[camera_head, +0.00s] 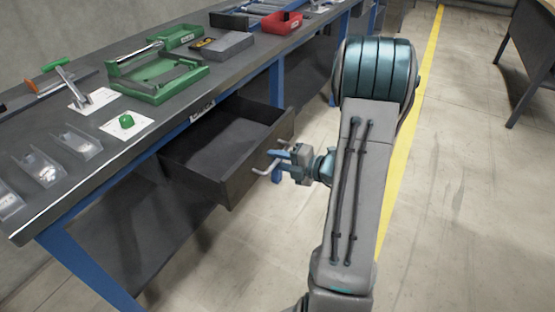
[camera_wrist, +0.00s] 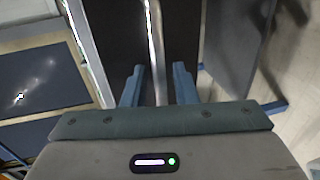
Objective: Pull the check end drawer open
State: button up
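The drawer (camera_head: 225,140) under the bench stands pulled out, and its dark inside looks empty. A small label plate (camera_head: 202,113) is on the bench edge above it, too small to read. The drawer's pale bar handle (camera_head: 262,171) is on its front panel; in the wrist view the handle (camera_wrist: 155,40) runs up the middle. My gripper (camera_head: 281,158) is at the handle. In the wrist view its two blue fingers (camera_wrist: 158,88) stand either side of the bar, with gaps showing, so it is open around the handle and not clamped.
The bench top (camera_head: 60,165) holds a green fixture (camera_head: 155,75), a green knob on a white plate (camera_head: 126,121), clear bins (camera_head: 75,142) and a red bin (camera_head: 282,22). Blue bench legs (camera_head: 277,85) stand near the drawer.

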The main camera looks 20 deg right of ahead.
jog(key=p+v, duration=0.2)
jog(key=v, duration=1.1)
jog(key=shift+s+d+p, duration=0.2)
jog(key=shift+s+p, duration=0.1)
jog(key=shift+p, duration=0.05)
jog(key=shift+r, duration=0.1)
jog(key=s+a+r+n+g+p, duration=0.3)
jog(key=a+r+n+g+p, duration=0.3)
jog(key=a+n, duration=0.45)
jog(key=s+a+r+n+g+p, duration=0.4)
jog(key=a+r+n, duration=0.35)
jog(key=n, duration=0.55)
notch_tip(320, 180, up, 15)
jog(key=s+a+n+h+p, duration=0.1)
jog(key=n+h+p, duration=0.7)
jog(key=n, duration=1.5)
jog(key=shift+s+a+f+h+p, duration=0.2)
jog(key=shift+s+a+h+p, duration=0.2)
jog(key=shift+s+h, duration=0.25)
jog(key=shift+a, duration=0.1)
